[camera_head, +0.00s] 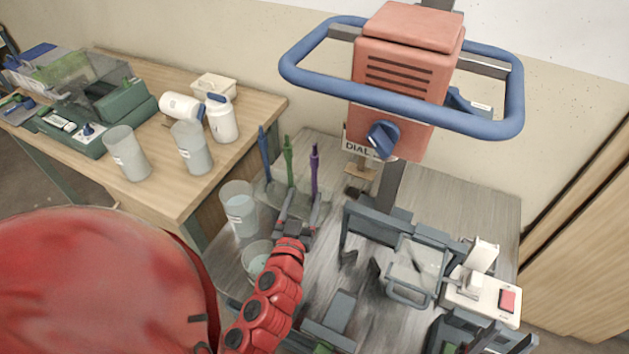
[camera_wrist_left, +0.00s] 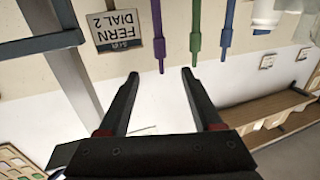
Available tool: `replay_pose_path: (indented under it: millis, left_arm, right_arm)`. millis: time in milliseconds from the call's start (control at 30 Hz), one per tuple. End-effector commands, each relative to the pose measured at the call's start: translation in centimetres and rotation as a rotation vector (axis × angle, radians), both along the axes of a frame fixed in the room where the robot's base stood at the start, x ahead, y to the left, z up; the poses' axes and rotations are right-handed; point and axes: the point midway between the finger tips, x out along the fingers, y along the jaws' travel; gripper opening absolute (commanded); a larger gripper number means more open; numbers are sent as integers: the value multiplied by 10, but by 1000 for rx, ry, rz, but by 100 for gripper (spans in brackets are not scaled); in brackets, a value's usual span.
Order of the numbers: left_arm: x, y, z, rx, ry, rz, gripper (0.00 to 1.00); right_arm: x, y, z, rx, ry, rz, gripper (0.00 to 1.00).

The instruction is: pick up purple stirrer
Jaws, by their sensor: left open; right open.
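The purple stirrer (camera_head: 314,172) stands upright at the right end of a row with a green stirrer (camera_head: 289,160) and a blue stirrer (camera_head: 265,155) in a clear holder. My left gripper (camera_head: 299,203) is open just in front of the purple stirrer. In the left wrist view, which looks upside down, the purple stirrer (camera_wrist_left: 158,35) ends between the spread fingertips (camera_wrist_left: 160,75); nothing is clamped. The green stirrer (camera_wrist_left: 196,35) and blue stirrer (camera_wrist_left: 228,30) are beside it. My right gripper (camera_head: 490,338) is open at the bottom right, partly cut off.
Clear buckets (camera_head: 239,208) (camera_head: 257,258) stand left of my left gripper. A red mixer head with a blue ring handle (camera_head: 400,90) rises behind. A dial sign (camera_head: 360,142) is right of the stirrers. A wooden table (camera_head: 165,195) holds cups and bottles.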

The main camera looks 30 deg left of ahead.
Motion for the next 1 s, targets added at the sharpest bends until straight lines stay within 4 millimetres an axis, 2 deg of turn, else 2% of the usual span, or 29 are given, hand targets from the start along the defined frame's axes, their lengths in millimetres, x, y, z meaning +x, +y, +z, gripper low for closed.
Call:
replay_pose_path:
  millis: [167, 500, 600, 867, 1000]
  left_arm:
    - [29, 9, 6, 2, -2, 0, 66]
    - [94, 31, 3, 2, 1, 0, 66]
    - [106, 34, 3, 1, -2, -2, 66]
    - [120, 39, 1, 0, 0, -1, 66]
    - [136, 45, 0, 0, 0, -1, 66]
  right_arm:
    - [0, 0, 14, 0, 0, 0, 48]
    - [0, 0, 36, 0, 0, 0, 48]
    - [0, 0, 39, 0, 0, 0, 48]
    - [0, 0, 44, 0, 0, 0, 48]
    - [0, 0, 51, 0, 0, 0, 48]
